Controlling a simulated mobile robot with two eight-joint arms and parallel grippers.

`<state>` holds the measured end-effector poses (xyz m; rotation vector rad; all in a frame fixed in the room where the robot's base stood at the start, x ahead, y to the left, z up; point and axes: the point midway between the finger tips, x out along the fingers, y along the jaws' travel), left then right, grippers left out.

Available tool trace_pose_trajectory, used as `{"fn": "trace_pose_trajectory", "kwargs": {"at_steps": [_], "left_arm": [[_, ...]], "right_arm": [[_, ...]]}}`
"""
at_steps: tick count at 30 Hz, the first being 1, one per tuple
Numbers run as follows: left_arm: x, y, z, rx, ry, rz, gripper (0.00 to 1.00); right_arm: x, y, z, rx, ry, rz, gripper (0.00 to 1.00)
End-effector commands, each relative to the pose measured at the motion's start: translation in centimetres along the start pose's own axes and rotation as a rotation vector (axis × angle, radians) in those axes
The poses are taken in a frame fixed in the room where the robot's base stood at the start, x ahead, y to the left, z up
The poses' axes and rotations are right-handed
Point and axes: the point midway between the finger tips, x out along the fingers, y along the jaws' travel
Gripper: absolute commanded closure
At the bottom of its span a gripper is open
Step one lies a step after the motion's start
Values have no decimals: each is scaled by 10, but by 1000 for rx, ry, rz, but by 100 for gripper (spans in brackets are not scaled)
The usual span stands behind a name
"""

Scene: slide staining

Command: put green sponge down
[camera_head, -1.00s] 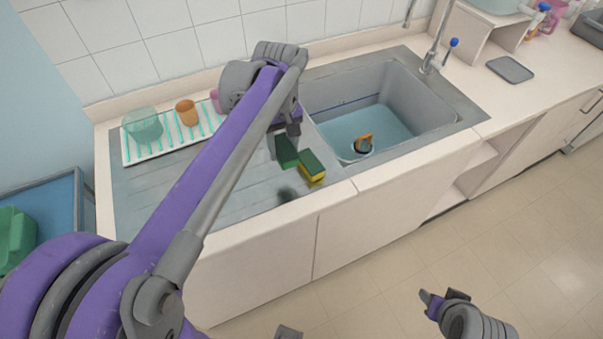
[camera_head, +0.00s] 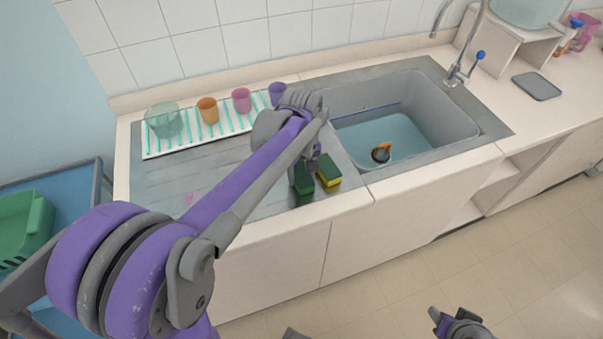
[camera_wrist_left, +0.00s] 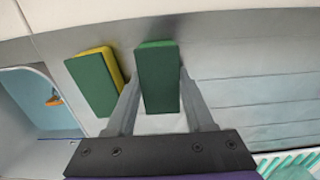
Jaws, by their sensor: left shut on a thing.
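The green sponge (camera_head: 304,182) stands on end between the fingers of my left gripper (camera_head: 312,166), over the steel drainboard left of the basin. Its lower end is at or just above the drainboard; I cannot tell if it touches. In the left wrist view the green sponge (camera_wrist_left: 158,72) sits between both fingers.
The sink basin (camera_head: 440,120) holds blue water and an orange-and-black item (camera_head: 381,153). A rack (camera_head: 150,154) with several cups stands behind the drainboard (camera_head: 165,180). A green crate (camera_head: 38,222) is at far left.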

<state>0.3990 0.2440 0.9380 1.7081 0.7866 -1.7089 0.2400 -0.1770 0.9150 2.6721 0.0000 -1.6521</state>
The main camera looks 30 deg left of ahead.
Motion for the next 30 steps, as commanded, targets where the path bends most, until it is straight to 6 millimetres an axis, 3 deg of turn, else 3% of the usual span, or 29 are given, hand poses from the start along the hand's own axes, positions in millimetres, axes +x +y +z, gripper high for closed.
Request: {"fn": "trace_pose_trajectory", "kwargs": {"at_steps": [2, 3, 7, 19, 30], "left_arm": [[4, 0, 0, 0, 0, 0, 99], [3, 0, 0, 0, 0, 0, 40], [2, 0, 0, 0, 0, 0, 17], [-6, 0, 0, 0, 0, 0, 17], [-81, 0, 0, 0, 0, 0, 17]], "right_arm": [[2, 0, 2, 0, -2, 0, 50], [2, 0, 2, 0, -1, 0, 50], [2, 0, 1, 0, -1, 0, 50], [-1, 0, -1, 0, 1, 0, 50], [-7, 0, -7, 0, 5, 0, 50]]}}
